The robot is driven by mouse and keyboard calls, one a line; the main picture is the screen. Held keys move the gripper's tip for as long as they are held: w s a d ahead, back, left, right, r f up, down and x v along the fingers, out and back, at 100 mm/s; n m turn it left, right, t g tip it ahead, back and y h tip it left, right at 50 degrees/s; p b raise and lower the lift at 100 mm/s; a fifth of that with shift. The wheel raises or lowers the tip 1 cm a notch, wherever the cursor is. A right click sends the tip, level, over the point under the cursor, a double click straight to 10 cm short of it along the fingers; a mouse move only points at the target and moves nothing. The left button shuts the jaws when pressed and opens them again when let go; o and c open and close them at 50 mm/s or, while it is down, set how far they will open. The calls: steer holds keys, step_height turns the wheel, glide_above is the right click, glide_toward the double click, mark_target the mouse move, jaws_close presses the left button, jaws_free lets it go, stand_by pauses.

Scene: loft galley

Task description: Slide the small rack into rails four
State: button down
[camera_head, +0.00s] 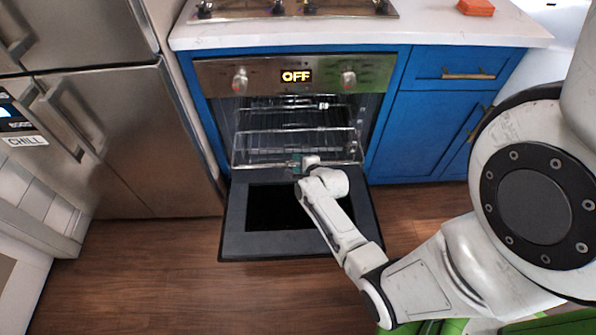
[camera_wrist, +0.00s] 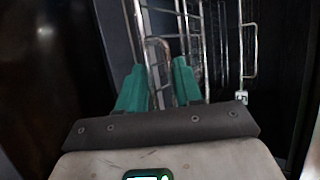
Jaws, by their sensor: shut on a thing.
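The open oven (camera_head: 374,100) has wire racks inside its cavity. The small rack (camera_head: 250,147) is a silvery wire rack partly in the cavity, its front edge above the lowered door. My gripper (camera_head: 298,163) is at that front edge with its teal fingers shut on it. In the wrist view the fingers of my gripper (camera_wrist: 158,84) stand on either side of a bent wire loop of the small rack (camera_wrist: 158,45).
The lowered oven door (camera_head: 235,225) lies flat under my arm. A steel fridge (camera_head: 110,140) stands close on the left, blue cabinets (camera_head: 420,130) on the right. An orange block (camera_head: 476,7) is on the counter. The wooden floor (camera_head: 140,265) at left is clear.

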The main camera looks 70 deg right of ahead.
mark_target(294, 138)
steer(key=shift+d, duration=0.1)
steer(key=shift+w+d+b, duration=0.3)
steer(key=shift+d+b, duration=0.15)
steer(key=shift+d, duration=0.2)
steer(key=shift+w+d+b, duration=0.3)
steer(key=shift+d+b, duration=0.15)
steer(key=shift+d, duration=0.15)
steer(key=shift+d, duration=0.1)
steer(key=shift+w+d+b, duration=0.25)
steer(key=shift+w+d, duration=0.05)
steer(key=shift+d, duration=0.35)
steer(key=shift+w+d+b, duration=0.25)
steer(key=shift+d, duration=0.4)
steer(key=shift+w+d+b, duration=0.35)
steer(key=shift+d+b, duration=0.1)
steer(key=shift+d, duration=0.3)
steer(key=shift+w+d+b, duration=0.3)
steer(key=shift+d+b, duration=0.2)
steer(key=shift+d, duration=0.3)
steer(key=shift+w+d+b, duration=0.35)
steer(key=shift+d+b, duration=0.1)
steer(key=shift+d, duration=0.3)
steer(key=shift+d, duration=0.15)
